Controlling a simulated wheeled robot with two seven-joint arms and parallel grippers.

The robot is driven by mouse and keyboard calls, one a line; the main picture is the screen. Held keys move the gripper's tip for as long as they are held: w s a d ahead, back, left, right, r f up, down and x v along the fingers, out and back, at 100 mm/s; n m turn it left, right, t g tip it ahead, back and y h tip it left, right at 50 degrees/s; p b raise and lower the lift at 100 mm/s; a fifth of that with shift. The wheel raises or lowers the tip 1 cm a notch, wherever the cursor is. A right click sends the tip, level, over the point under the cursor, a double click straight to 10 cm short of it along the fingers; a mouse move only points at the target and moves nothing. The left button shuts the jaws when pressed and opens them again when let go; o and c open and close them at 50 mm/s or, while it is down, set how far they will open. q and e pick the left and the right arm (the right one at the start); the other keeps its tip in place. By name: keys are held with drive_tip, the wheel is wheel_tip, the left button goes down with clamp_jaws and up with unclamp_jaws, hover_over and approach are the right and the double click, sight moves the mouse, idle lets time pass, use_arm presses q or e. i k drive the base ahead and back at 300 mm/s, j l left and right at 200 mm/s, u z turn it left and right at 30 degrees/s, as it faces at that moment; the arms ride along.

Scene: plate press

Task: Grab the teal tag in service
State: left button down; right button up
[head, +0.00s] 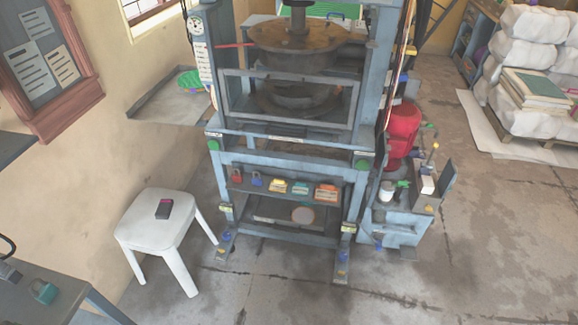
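A small teal tag (300,188) sits on the narrow shelf (283,197) across the front of the blue press frame. A yellow tag (278,185) is on its left and an orange-red tag (326,192) is on its right. The print on the tags is too small to read. A red padlock (237,174) and a blue padlock (257,179) are further left on the same shelf. Neither of my grippers is in view.
The press (285,130) stands in the middle. A blue cart (405,215) stands right. Floor in front is clear.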

sight(301, 189)
drive_tip(key=i+l, duration=0.15)
drive_tip(key=i, duration=0.6)
drive_tip(key=i+l, duration=0.15)
drive_tip(key=i, duration=0.6)
drive_tip(key=k+l, duration=0.1)
